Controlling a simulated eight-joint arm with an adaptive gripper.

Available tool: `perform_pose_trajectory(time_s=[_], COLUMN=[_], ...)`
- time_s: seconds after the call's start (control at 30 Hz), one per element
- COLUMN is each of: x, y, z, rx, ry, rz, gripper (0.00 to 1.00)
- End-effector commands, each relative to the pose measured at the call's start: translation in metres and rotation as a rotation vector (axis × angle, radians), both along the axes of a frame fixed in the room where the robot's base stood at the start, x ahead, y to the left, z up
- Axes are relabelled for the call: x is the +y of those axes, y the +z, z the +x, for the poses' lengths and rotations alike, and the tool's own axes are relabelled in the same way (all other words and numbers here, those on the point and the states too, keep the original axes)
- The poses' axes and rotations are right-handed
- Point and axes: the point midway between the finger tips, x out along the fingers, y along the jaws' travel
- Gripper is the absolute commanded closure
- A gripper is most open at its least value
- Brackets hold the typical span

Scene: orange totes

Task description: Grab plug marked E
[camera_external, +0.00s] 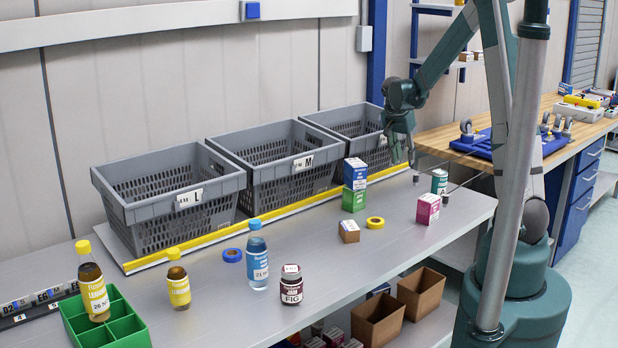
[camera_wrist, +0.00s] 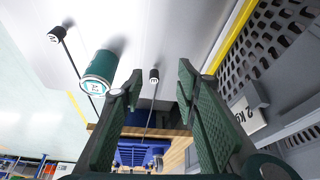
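Two small dark plugs on thin dark cables stand on the grey bench. One plug (camera_external: 416,178) is near the right bin, just below and right of my gripper (camera_external: 403,163). In the wrist view this plug (camera_wrist: 154,76) appears between the fingertips of my gripper (camera_wrist: 160,72), beyond them. The other plug (camera_external: 445,198) is nearer the bench's front edge; it shows at the upper left of the wrist view (camera_wrist: 57,34). Both have light marks on top, too small to read, so I cannot tell which is E. My gripper is open and empty, pointing down above the bench.
A teal can (camera_external: 439,181) stands between the plugs, with a pink box (camera_external: 428,209) nearby. Stacked blue and green boxes (camera_external: 354,184) stand left of my gripper. Grey bins (camera_external: 283,182) and a yellow strip (camera_external: 250,222) line the back. Bottles and a jar stand farther left.

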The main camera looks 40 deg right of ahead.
Motion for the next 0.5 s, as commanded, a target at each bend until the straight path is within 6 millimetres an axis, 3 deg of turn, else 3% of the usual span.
perform_pose_trajectory(time_s=[0.2,0.5], x=[-0.037,-0.066], y=[-0.018,-0.038], z=[0.006,0.007], rx=[0.008,0.014], ry=[-0.123,-0.227], rz=[-0.009,-0.017], gripper=[0.69,0.69])
